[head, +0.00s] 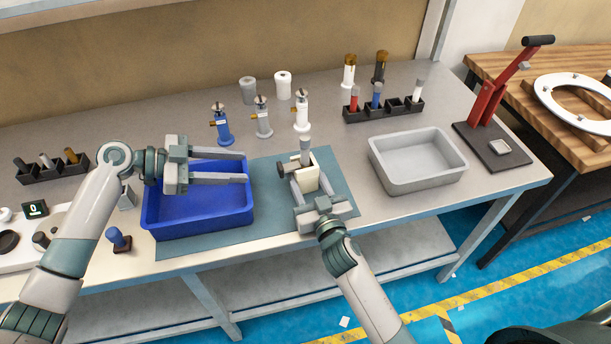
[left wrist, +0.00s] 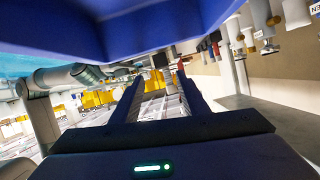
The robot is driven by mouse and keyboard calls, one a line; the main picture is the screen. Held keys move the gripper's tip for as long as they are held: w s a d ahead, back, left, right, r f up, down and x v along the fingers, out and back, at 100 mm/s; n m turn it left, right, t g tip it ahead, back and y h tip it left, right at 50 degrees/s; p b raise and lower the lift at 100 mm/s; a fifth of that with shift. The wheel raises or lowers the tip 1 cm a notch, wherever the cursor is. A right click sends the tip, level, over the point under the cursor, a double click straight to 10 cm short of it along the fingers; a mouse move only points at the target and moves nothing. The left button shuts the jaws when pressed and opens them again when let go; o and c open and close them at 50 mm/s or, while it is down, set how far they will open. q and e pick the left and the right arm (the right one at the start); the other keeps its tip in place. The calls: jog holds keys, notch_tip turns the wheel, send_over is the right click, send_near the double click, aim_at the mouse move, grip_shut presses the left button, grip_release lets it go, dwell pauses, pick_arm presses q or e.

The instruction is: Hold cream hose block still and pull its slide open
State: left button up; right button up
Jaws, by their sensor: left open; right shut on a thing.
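The cream hose block (head: 306,179) is on the teal mat (head: 262,192), upright between the fingers of my right gripper (head: 306,176), which is shut on it. A grey cylindrical end (head: 305,145) stands at the block's top. A dark knob (head: 282,168) sticks out to its left, seemingly the slide's end; the slide itself is partly hidden by the fingers. My left gripper (head: 246,167) is open and empty over the blue bin (head: 199,226), its fingers pointing right toward the block, with a gap between. The left wrist view does not clearly show the block.
A grey tray (head: 416,184) stands right of the mat. Behind it are several valve fittings, the blue one (head: 222,126) nearest the bin, and a black rack (head: 383,112). A red lever press (head: 489,90) is at the right. A blue-capped piece (head: 119,239) stands left of the bin.

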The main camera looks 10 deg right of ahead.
aim_at(304, 174)
pick_arm(q)
jog(key=d+r+y, duration=0.2)
jog(key=d+y, duration=0.1)
jog(key=y, duration=0.1)
jog(key=d+r+y, duration=0.2)
jog(key=d+y, duration=0.2)
jog(key=d+r+n+y, duration=0.1)
jog(key=d+r+y, duration=0.1)
jog(key=y, duration=0.3)
jog(key=shift+d+r+g, duration=0.1)
jog(key=shift+d+g, duration=0.3)
jog(key=shift+d, duration=0.4)
jog(key=shift+w+a+r+y, duration=0.25)
jog(key=shift+w+r+y, duration=0.05)
jog(key=shift+r+y, duration=0.1)
jog(key=shift+f, duration=0.15)
notch_tip(304, 174, down, 10)
